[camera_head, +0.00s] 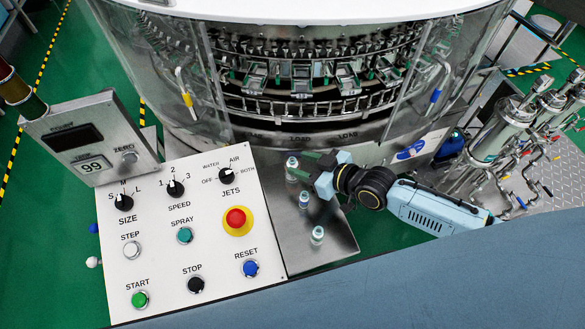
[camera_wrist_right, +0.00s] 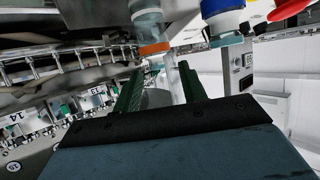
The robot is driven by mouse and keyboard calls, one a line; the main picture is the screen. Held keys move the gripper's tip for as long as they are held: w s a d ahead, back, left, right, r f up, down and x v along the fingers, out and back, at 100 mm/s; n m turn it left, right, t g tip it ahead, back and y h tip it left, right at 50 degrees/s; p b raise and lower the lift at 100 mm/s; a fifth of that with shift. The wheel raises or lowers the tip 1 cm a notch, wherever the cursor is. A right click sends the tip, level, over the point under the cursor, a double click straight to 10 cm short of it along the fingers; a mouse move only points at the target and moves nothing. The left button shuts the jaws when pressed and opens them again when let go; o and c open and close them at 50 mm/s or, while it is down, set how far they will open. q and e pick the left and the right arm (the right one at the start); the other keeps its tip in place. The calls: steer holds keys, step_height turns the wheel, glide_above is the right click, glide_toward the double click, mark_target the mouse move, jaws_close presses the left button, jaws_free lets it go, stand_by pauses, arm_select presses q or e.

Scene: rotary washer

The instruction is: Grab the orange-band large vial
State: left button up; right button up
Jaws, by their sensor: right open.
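The orange-band vial (camera_wrist_right: 155,48) shows in the right wrist view, clear with an orange ring, its upper part cut off by the frame's top edge. It appears in line with the gap between my right gripper's (camera_wrist_right: 160,76) green fingers, which are apart. I cannot tell whether either finger touches it. In the head view my right gripper (camera_head: 303,166) reaches left over the metal plate, its fingers at the farthest vial (camera_head: 291,162). Two more vials, a middle one (camera_head: 304,198) and a near one (camera_head: 317,235), stand upright on the plate. Band colours are unclear there. My left gripper is not in view.
A white control panel (camera_head: 150,240) with knobs and buttons lies left of the metal plate (camera_head: 330,245). The glass-walled rotary washer (camera_head: 300,85) stands behind. Steel piping (camera_head: 500,135) is at the right. A blue-and-white object (camera_wrist_right: 222,17) shows beside the orange-band vial.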

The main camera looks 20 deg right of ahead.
mark_target(296, 162)
steer(key=x, duration=0.4)
steer(key=shift+w+f, duration=0.1)
steer(key=shift+w, duration=0.05)
steer(key=shift+d, duration=0.1)
jaws_close()
